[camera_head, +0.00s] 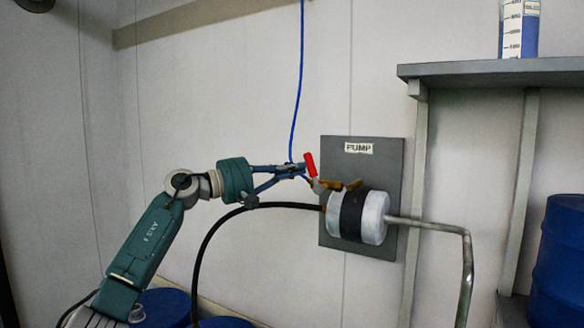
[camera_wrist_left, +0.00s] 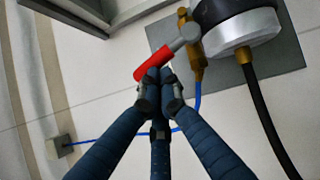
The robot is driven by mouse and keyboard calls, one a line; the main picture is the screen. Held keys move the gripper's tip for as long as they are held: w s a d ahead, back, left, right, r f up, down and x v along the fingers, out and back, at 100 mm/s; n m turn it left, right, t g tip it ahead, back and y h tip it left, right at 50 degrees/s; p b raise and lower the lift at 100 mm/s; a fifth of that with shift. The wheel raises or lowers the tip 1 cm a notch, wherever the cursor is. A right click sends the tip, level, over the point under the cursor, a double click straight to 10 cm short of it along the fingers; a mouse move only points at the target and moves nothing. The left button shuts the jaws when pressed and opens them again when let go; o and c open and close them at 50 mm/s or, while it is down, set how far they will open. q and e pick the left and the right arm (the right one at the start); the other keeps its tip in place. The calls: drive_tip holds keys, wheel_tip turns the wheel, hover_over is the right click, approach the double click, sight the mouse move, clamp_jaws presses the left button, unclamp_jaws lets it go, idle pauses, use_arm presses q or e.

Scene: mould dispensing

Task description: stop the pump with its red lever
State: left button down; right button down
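The pump (camera_head: 372,218) is a silver cylinder with a black band, on a grey wall plate labelled PUMP. Its red lever (camera_head: 310,164) stands nearly upright, tilted slightly left, above a brass fitting (camera_head: 335,184). In the left wrist view the red lever (camera_wrist_left: 152,63) lies just past my fingertips, joined to a grey hub. My left gripper (camera_head: 303,170) is at the lever's left side, its fingers drawn together. In the left wrist view the fingertips (camera_wrist_left: 159,76) meet at the lever's edge; I cannot tell whether they touch it. My right gripper is not in view.
A blue cable (camera_head: 297,95) hangs down the wall to the pump. A black hose (camera_head: 215,232) and a grey pipe (camera_head: 440,227) leave it. A grey shelf (camera_head: 490,70) holds a blue-filled container (camera_head: 520,32). Blue drums (camera_head: 560,262) stand right and lower left (camera_head: 165,303).

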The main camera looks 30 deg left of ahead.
use_arm(q)
drive_tip(key=shift+d+r+m+g+p, duration=0.3)
drive_tip(key=shift+r+m+g+p, duration=0.15)
drive_tip(key=shift+m+p, duration=0.2)
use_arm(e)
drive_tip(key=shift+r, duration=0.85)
use_arm(q)
drive_tip(key=shift+d+r+m+g+p, duration=0.1)
drive_tip(key=shift+d+m+g+p, duration=0.2)
drive_tip(key=shift+m+p, duration=0.25)
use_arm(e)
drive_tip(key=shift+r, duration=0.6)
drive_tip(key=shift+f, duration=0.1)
